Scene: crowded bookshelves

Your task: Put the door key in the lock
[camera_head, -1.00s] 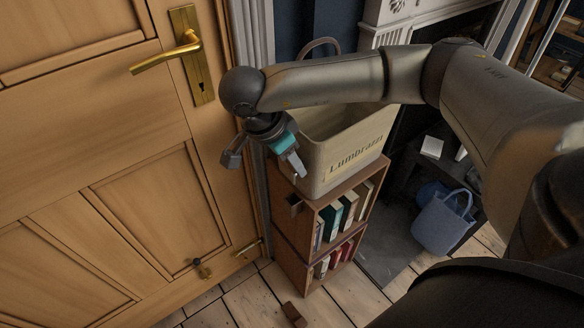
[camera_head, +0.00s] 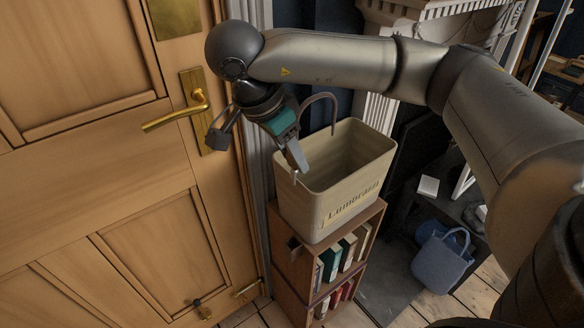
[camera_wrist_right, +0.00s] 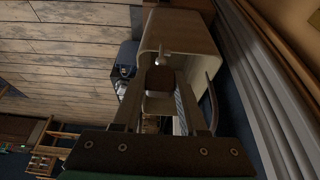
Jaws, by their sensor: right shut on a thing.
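My right gripper (camera_head: 296,163) hangs tilted downward in front of the basket's near left edge, to the right of the door handle. Its fingers are shut on a small thin piece, seemingly the key (camera_head: 295,178), which peeks out at the fingertips. In the wrist view a small pale tip (camera_wrist_right: 162,57) shows beyond the fingers, likely the same key; its shape is unclear. The lock is the brass plate (camera_head: 190,88) with a lever handle (camera_head: 175,119) on the wooden door. The key is apart from the plate. My left gripper is out of view.
A beige basket (camera_head: 335,205) with a looped handle stands on a small bookcase (camera_head: 296,274), just below and behind my right gripper. The door (camera_head: 110,165) fills the left side. A blue bag (camera_head: 440,262) sits at right.

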